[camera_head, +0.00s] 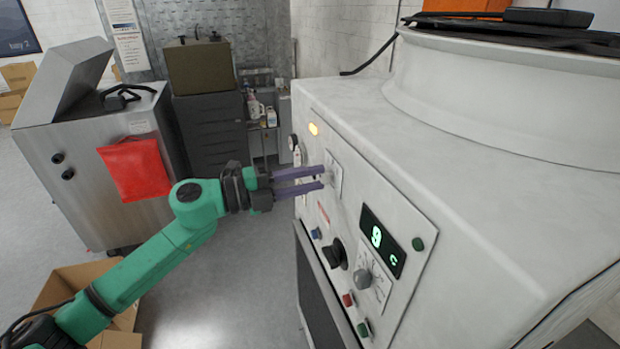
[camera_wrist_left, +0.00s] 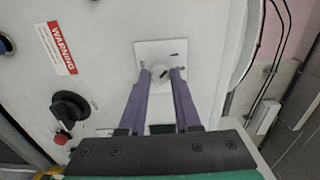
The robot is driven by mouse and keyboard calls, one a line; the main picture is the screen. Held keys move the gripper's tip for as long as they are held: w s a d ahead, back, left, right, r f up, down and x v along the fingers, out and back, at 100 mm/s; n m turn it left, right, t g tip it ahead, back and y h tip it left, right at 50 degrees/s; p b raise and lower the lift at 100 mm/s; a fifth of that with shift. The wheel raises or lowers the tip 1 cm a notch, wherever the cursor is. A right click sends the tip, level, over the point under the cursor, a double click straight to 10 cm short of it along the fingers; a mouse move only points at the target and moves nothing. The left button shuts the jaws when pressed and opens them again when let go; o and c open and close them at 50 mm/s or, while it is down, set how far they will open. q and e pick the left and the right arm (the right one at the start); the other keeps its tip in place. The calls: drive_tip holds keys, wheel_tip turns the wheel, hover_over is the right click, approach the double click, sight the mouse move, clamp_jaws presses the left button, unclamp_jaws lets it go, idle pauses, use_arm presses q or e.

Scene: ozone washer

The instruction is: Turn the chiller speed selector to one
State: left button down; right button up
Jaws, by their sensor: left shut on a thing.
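The selector is a small light-grey round knob (camera_wrist_left: 160,72) on a square white plate (camera_wrist_left: 160,47) on the machine's front panel. The plate also shows in the head view (camera_head: 335,168). Small dark marks are on the plate, too small to read; a dark line crosses the knob. My left gripper (camera_head: 321,178) reaches the panel from the left. In the left wrist view, its two purple fingers (camera_wrist_left: 161,74) are shut on the knob, one on each side. The fingers partly hide the knob's sides. My right gripper is in neither view.
Below the plate are a black knob (camera_head: 334,253), a grey dial knob (camera_head: 363,279), a lit display (camera_head: 383,240) and coloured buttons. An amber lamp (camera_head: 314,129) glows above. A steel cabinet with a red pouch (camera_head: 135,168) stands left.

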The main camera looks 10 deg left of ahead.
use_arm(q)
drive_tip(key=c, duration=0.6)
unclamp_jaws()
drive_tip(key=shift+a, duration=0.1)
drive_tip(key=shift+s+a+f+b, duration=0.15)
drive_tip(key=shift+a+f+b, duration=0.05)
drive_tip(key=shift+a+b, duration=0.2)
drive_tip(key=b+v, duration=0.7)
drive_tip(key=v, duration=0.6)
drive_tip(key=shift+s+a+r, duration=0.2)
drive_tip(key=shift+s+a, duration=0.05)
drive_tip(key=shift+s, duration=0.05)
